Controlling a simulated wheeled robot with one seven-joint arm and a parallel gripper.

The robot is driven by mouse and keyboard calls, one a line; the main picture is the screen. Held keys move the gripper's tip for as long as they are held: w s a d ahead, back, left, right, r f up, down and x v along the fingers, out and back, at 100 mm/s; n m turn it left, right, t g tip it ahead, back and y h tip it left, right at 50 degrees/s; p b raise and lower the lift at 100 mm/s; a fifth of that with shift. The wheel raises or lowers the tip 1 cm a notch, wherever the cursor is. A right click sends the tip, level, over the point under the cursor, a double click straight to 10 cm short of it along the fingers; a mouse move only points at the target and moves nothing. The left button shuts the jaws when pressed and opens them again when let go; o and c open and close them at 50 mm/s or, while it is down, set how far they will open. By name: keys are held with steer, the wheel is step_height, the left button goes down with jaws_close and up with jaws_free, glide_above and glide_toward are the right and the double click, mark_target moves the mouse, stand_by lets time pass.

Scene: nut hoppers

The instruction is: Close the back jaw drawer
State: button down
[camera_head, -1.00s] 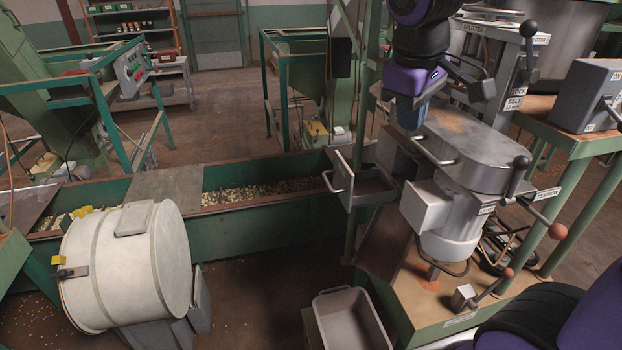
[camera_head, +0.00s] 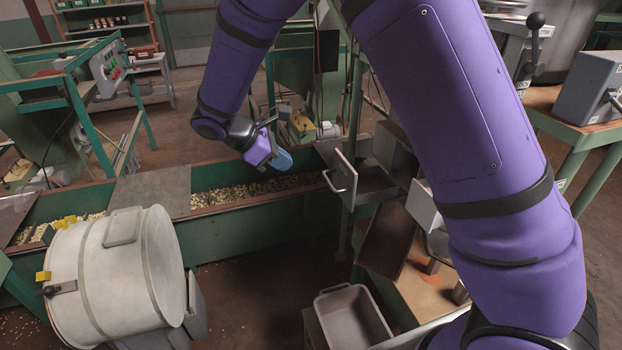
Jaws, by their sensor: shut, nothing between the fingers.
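An open drawer (camera_head: 346,181) with a light front panel and a curved metal handle juts out to the left from a grey housing at the centre right. I cannot tell from a label whether it is the back jaw drawer. My gripper (camera_head: 284,160) is shut and empty above the nut trough, left of the drawer front and apart from it. My purple arm arches across the right of the view and hides much of the machine behind it.
A long green trough (camera_head: 240,235) with nuts runs across the middle. A green post (camera_head: 354,130) rises behind the drawer.

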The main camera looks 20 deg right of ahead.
step_height(320, 180, down, 3)
steer(key=w+a+n+h, duration=0.1)
steer(key=w+a, duration=0.1)
steer(key=a, duration=0.1)
steer(key=d+r+x, duration=0.2)
steer(key=x, duration=1.1)
steer(key=shift+r, duration=0.2)
glide_above(378, 184)
steer(key=shift+s, duration=0.1)
stand_by(0.4)
